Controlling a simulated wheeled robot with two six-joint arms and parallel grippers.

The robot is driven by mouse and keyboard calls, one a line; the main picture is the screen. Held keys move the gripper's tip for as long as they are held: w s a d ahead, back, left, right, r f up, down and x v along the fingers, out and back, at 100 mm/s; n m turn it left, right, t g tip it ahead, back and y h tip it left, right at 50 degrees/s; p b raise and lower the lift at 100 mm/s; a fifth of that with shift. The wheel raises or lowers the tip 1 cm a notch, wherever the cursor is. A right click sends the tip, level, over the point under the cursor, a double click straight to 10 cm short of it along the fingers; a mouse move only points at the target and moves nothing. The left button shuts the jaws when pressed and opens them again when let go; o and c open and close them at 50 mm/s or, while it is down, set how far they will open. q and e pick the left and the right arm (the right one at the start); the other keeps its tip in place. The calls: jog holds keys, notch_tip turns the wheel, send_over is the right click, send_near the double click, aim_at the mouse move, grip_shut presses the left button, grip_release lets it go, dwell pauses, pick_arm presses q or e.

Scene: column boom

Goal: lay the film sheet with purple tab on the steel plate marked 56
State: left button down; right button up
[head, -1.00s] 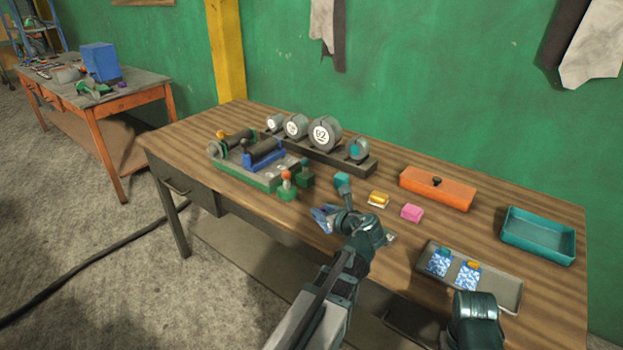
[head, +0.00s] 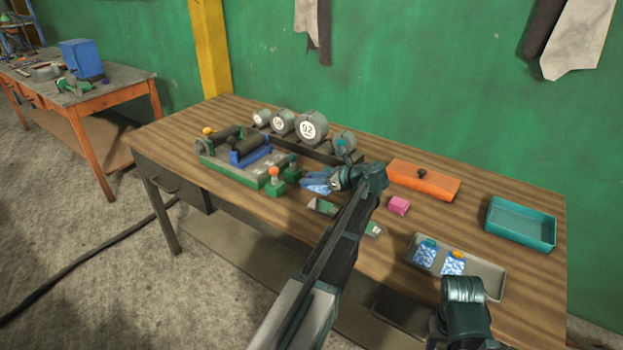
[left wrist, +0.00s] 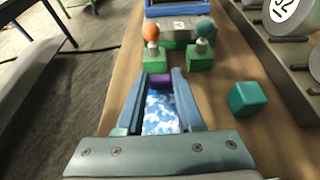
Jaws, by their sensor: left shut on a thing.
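My left gripper (head: 306,184) is shut on the film sheet, low above the table's middle, beside the green blocks with knobs. In the left wrist view, the film sheet (left wrist: 160,112) is blue and white and lies between the fingers, its purple tab (left wrist: 159,81) at the far end.
A grey tray (head: 478,287) holds two film sheets with teal and orange tabs. A pink block (head: 398,205), orange lidded box (head: 425,182) and teal tray (head: 520,226) stand at the right. A machine with green base (head: 237,170) and round gauges (head: 311,129) stand behind left.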

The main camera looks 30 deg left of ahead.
aim_at(312, 202)
pick_arm(q)
jog(key=shift+f+b, duration=3.05)
jog(key=shift+f, duration=0.25)
jog(key=shift+f, duration=0.1)
grip_release()
jog(key=shift+r+p, duration=3.45)
jog(key=shift+r, duration=0.1)
